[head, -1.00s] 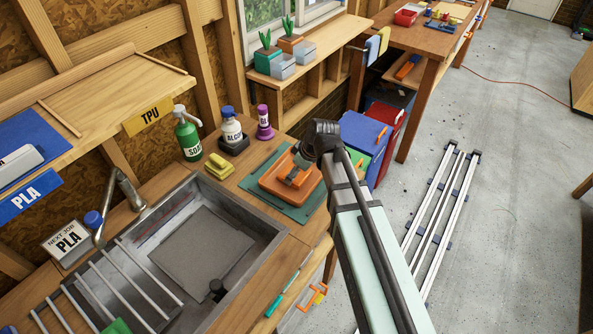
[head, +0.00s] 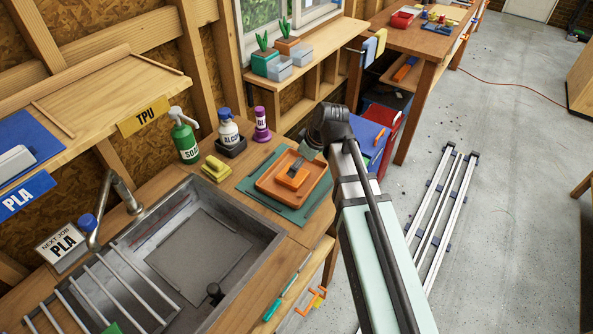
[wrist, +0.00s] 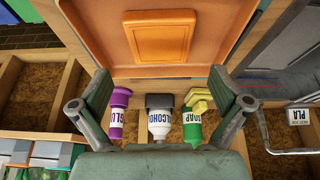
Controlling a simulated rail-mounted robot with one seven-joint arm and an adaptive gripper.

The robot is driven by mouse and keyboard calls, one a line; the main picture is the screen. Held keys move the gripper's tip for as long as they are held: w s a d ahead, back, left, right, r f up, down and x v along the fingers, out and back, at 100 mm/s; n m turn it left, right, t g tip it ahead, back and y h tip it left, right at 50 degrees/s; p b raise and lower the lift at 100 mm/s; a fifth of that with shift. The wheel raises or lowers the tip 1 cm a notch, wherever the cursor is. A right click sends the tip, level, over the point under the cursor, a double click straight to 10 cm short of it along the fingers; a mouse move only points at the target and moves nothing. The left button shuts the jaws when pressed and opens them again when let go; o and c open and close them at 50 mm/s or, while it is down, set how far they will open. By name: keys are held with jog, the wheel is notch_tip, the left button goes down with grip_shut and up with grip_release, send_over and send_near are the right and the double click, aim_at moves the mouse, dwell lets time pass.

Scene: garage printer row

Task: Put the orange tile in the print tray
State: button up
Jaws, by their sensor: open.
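The orange tile (head: 292,178) lies inside the orange-brown tray (head: 266,186), which sits on a green mat on the bench. In the head view a dark grey patch shows at the tile's upper part. In the wrist view the tile (wrist: 163,42) lies flat in the tray (wrist: 95,38), at the top of the picture. My gripper (wrist: 160,110) is open, with its two fingers wide apart and nothing between them. In the head view my gripper (head: 312,150) is beside the tray's upper right, apart from the tile. Its fingertips are mostly hidden there.
A soap bottle (head: 186,138), an alcohol bottle (head: 228,130) and a purple glue bottle (head: 262,127) stand behind the tray. A yellow sponge (head: 216,168) lies near them. The metal sink (head: 262,232) is left of the tray. A screwdriver (head: 281,298) lies at the front edge.

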jog(key=shift+b+v, duration=0.45)
jog(key=shift+v, duration=2.45)
